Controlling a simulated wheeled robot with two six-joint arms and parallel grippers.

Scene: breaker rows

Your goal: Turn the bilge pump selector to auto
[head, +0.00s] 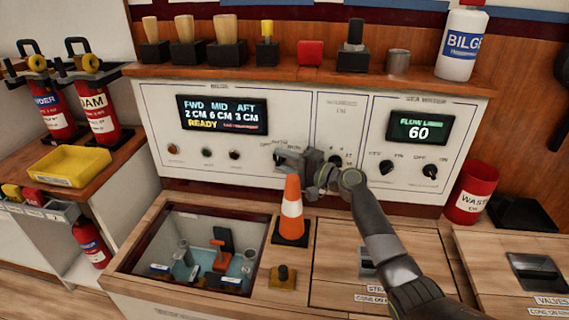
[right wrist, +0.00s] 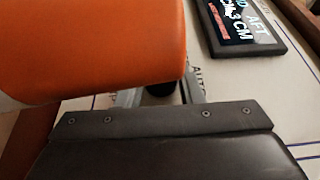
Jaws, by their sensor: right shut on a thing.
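The bilge panel (head: 160,105) is a white upright board with a lit display (head: 222,114) reading FWD, MID and AFT levels and READY. My right gripper (head: 284,158) reaches the panel's lower right part and is shut on the dark selector knob (right wrist: 160,93). In the right wrist view its two grey fingers (right wrist: 160,97) stand on either side of the knob, and AUTO lettering shows beside the right finger. The fingers hide most of the knob and its pointer, so I cannot tell its setting. My left gripper is not in view.
An orange and white cone (head: 291,212) stands just below my right gripper and fills the upper left of the right wrist view (right wrist: 90,50). An open bilge well (head: 175,222) lies left of it. The flow panel's dark knobs (head: 386,167) are at right. A wooden shelf (head: 300,73) runs above.

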